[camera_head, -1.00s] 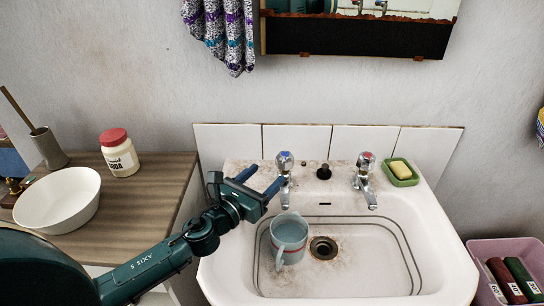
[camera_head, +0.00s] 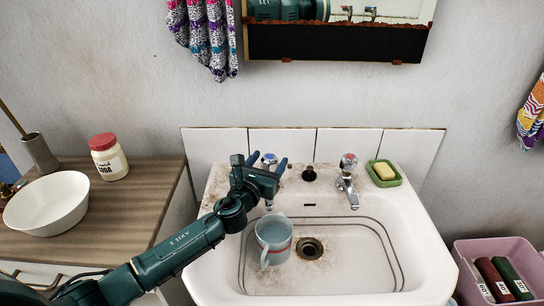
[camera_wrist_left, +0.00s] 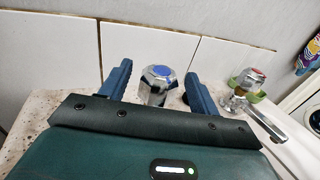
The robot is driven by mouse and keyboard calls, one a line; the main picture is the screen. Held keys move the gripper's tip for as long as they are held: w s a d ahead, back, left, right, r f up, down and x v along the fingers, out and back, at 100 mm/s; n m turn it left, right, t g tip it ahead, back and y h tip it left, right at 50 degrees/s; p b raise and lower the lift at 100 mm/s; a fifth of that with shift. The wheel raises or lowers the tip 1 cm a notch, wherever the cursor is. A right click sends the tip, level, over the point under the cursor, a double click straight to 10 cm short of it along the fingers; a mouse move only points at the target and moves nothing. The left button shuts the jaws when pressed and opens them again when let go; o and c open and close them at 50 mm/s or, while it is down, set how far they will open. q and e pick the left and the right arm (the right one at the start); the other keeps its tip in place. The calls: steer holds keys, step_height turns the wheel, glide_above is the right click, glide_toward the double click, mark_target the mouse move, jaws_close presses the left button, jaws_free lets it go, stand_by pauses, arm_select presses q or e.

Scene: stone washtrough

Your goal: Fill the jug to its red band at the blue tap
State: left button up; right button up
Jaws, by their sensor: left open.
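The blue tap (camera_head: 269,158) stands at the back left of the sink; its faceted knob with a blue cap also shows in the left wrist view (camera_wrist_left: 158,84). My left gripper (camera_head: 267,161) is open, with one finger on each side of this knob; in the wrist view (camera_wrist_left: 158,88) gaps show between knob and fingers. The grey-blue jug (camera_head: 274,240) stands upright in the sink basin below the blue tap, its handle toward the front left. A thin red band shows on its side. I cannot make out the water level or any stream. My right gripper is out of view.
The red-capped tap (camera_head: 347,180) stands to the right, beside a green dish (camera_head: 384,181) with yellow soap. The drain (camera_head: 310,248) is right of the jug. A white bowl (camera_head: 46,205) and a soda jar (camera_head: 108,158) stand on the wooden counter (camera_head: 130,205) at left.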

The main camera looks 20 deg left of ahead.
mark_target(270, 155)
arm_select(q)
steer(key=shift+w+d, duration=0.2)
steer(key=shift+w, duration=1.4)
steer(key=c, duration=1)
steer(key=shift+n+y, duration=0.7)
steer(key=shift+y, duration=0.4)
steer(key=shift+a+n+y, duration=0.25)
steer(key=shift+n+y, duration=0.55)
steer(key=shift+y, duration=0.4)
steer(key=o, duration=1)
steer(key=shift+s, duration=0.15)
